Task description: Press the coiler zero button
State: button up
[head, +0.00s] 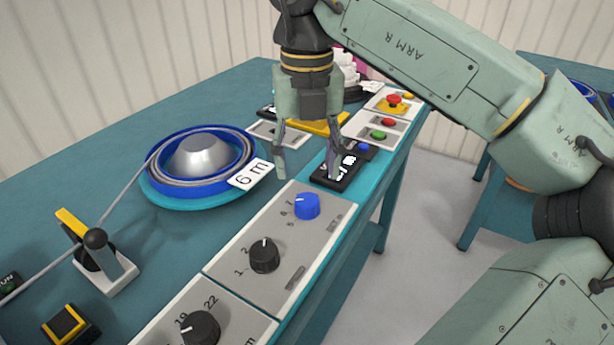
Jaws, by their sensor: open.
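A row of control panels (238,252) runs along the table's right edge. On it, behind a blue knob, is a small black display unit (322,180) with white digits and a small blue button (364,147) at its far end. I cannot read a zero label on any button. My gripper (307,175) points down over the table between the cable reel and the display, fingers apart and empty. Its right finger overlaps the display's left part in the picture; I cannot tell whether it touches. The blue button is uncovered, to the right of that finger.
A blue reel (160,184) with grey cable and a "6 m" tag (251,174) is left of my gripper. A blue knob (307,206) and black knobs (264,255) are nearer. Green (379,135), red (389,122) and emergency-stop (394,99) buttons are farther back.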

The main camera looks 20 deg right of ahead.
aim_at(362, 147)
jog(key=k+l, duration=0.8)
jog(key=l, duration=0.15)
